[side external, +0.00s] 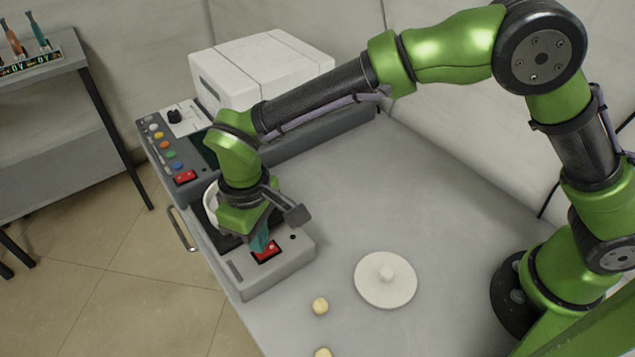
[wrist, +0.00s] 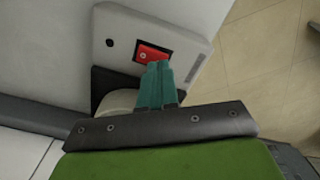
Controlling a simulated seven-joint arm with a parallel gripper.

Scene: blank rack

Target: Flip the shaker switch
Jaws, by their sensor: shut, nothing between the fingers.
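The shaker (side external: 290,262) is a grey box with a dark top plate at the near left edge of the table. Its red rocker switch (side external: 268,251) sits on the front part of the box and also shows in the wrist view (wrist: 150,52). My gripper (side external: 262,245) is shut and empty, with its teal fingertips right at the switch. In the wrist view the fingertips (wrist: 159,66) overlap the switch's lower edge. I cannot tell whether they touch it. A white round vessel on the shaker is mostly hidden behind my gripper.
A larger grey device (side external: 166,147) with coloured buttons, another red switch (side external: 186,177) and a white lidded housing (side external: 262,65) stands behind. A white round lid (side external: 386,279) and small pale balls (side external: 320,306) lie on the table. The table's right-middle area is clear.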

